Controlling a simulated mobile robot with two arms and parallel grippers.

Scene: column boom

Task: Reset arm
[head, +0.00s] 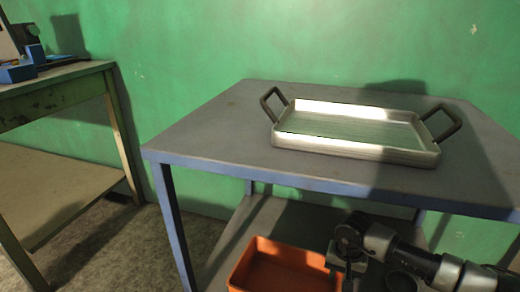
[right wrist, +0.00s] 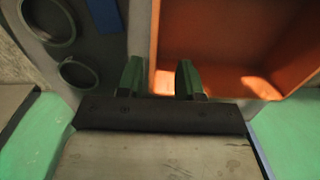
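My right arm (head: 400,258) comes in at the lower right of the head view, in front of the grey table. My right gripper (right wrist: 160,78) shows in the right wrist view with its two green-tipped fingers apart and nothing between them. The orange bin lies beyond the fingers in that view. I cannot make out the fingertips clearly in the head view. My left gripper is in neither view.
A metal tray (head: 350,153) with two dark handles stands on the grey table (head: 215,135). An orange bin (head: 258,284) sits on the lower shelf (head: 300,222), beside my right arm. A workbench (head: 60,78) with blue tools stands at left. Floor shows between them.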

